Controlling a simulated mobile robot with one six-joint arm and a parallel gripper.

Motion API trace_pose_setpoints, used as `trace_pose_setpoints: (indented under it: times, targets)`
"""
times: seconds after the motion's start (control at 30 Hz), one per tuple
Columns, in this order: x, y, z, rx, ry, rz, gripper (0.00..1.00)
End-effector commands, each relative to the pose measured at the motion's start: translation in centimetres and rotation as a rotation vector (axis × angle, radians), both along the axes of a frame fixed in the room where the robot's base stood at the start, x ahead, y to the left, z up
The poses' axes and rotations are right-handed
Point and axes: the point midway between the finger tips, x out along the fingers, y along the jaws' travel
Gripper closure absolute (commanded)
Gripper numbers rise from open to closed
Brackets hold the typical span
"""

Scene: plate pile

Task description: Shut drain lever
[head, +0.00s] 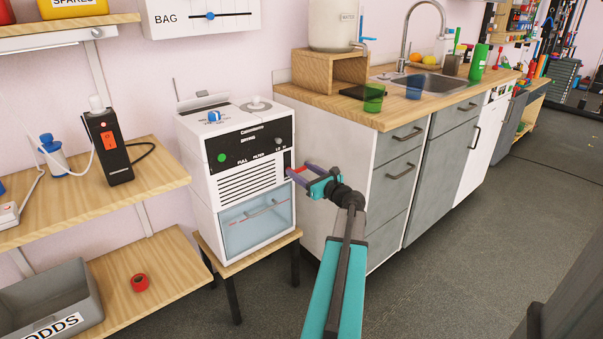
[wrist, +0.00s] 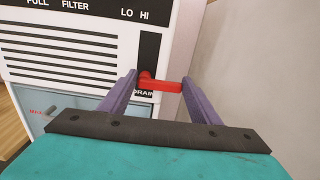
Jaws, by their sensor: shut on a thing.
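The drain lever (wrist: 158,83) is a red handle on a dark slot at the right of the white machine's front, above the word DRAIN. In the wrist view it lies sideways between the two purple fingers of my gripper (wrist: 160,92), which is shut on it. In the head view my gripper (head: 303,173) is at the right edge of the machine (head: 204,187), and only a little red shows at the fingertips. The machine has a vent grille, a green button and a clear tank front (head: 256,224) below.
The machine stands on a small wooden stool (head: 252,256). A grey cabinet (head: 335,172) with a sink counter stands close on the right. Wooden shelves (head: 98,185) with a black power unit (head: 108,150) and a grey bin (head: 48,300) are on the left. Dark floor is open at right.

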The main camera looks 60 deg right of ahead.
Motion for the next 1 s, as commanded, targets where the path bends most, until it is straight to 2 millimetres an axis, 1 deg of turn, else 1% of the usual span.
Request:
trace_pose_setpoints:
  times: [0.03,0.17,0.37,1.0]
  targets:
    - [0.3,-0.1,0.1,-0.01,0.001,0.001,0.65]
    - [0.3,-0.1,0.2,-0.053,0.014,0.0,0.65]
    - [0.3,0.0,0.5,-0.164,0.051,-0.002,0.65]
    - [0.6,0.9,1.6,-0.72,0.232,-0.008,0.65]
